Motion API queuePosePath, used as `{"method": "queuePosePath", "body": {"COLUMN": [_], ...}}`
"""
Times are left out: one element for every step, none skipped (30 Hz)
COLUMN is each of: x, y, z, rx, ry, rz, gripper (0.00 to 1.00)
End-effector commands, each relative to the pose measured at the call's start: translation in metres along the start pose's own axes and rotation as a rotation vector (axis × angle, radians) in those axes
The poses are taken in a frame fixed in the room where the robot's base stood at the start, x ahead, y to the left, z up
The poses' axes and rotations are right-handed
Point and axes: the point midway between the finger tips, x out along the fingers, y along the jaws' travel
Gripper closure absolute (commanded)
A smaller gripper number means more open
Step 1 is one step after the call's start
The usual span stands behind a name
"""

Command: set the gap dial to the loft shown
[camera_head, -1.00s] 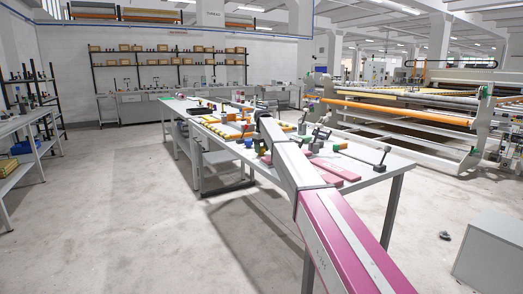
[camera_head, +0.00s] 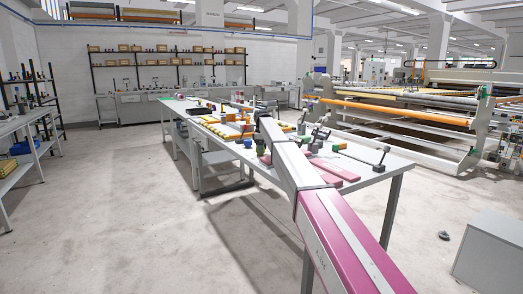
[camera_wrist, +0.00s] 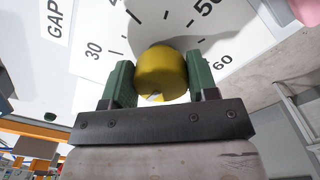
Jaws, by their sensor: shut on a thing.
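The gap dial shows in the wrist view as a yellow knob (camera_wrist: 161,72) in front of a white scale plate (camera_wrist: 100,35). The plate carries black tick marks, the numbers 30, 50 and 60, and the word GAP. My gripper (camera_wrist: 162,80) is shut on the knob, with one green finger on each side of it. A small pale mark shows on the knob's near lower edge. The knob hides part of the scale, so its setting cannot be read. In the head view my arm covers the dial and gripper. No loft reading is legible in either view.
A long grey worktable (camera_head: 375,160) holds pink bars (camera_head: 335,171), a small dark stand (camera_head: 381,160), yellow-orange pieces and several small tools. The quilting machine (camera_head: 400,110) stands behind at right. A grey cabinet (camera_head: 490,255) is at the lower right.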

Motion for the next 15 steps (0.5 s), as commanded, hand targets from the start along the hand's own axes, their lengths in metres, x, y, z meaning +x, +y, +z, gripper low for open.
{"method": "queuePosePath", "body": {"x": [-0.0011,-0.0011,-0.0011,-0.0011,-0.0011,-0.0011,-0.0011,-0.0011,-0.0011,-0.0011,-0.0011,-0.0011,-0.0011,-0.0011,-0.0010], "y": [0.0007,0.0008,0.0007,0.0008,0.0008,0.0008,0.0008,0.0008,0.0008,0.0008,0.0008,0.0008,0.0008,0.0008,0.0007], "z": [-0.0009,-0.0009,-0.0009,-0.0009,-0.0009,-0.0010,-0.0010,-0.0010,-0.0010,-0.0010,-0.0010,-0.0010,-0.0010,-0.0010,-0.0009], "rx": [-0.004,-0.005,-0.006,-0.007,-0.007,-0.007,-0.007,-0.007,-0.007,-0.007,-0.007,-0.006,-0.006,-0.006,-0.006], "ry": [0.003,0.003,0.003,0.003,0.003,0.003,0.003,0.003,0.003,0.003,0.003,0.003,0.003,0.003,0.002], "rz": [0.001,0.001,0.001,0.001,0.001,0.002,0.002,0.002,0.002,0.002,0.002,0.002,0.002,0.001,0.001], "gripper": [0.70,0.70,0.70,0.70,0.70,0.70,0.70,0.70,0.70,0.70,0.70,0.70,0.40,0.30,0.21]}}
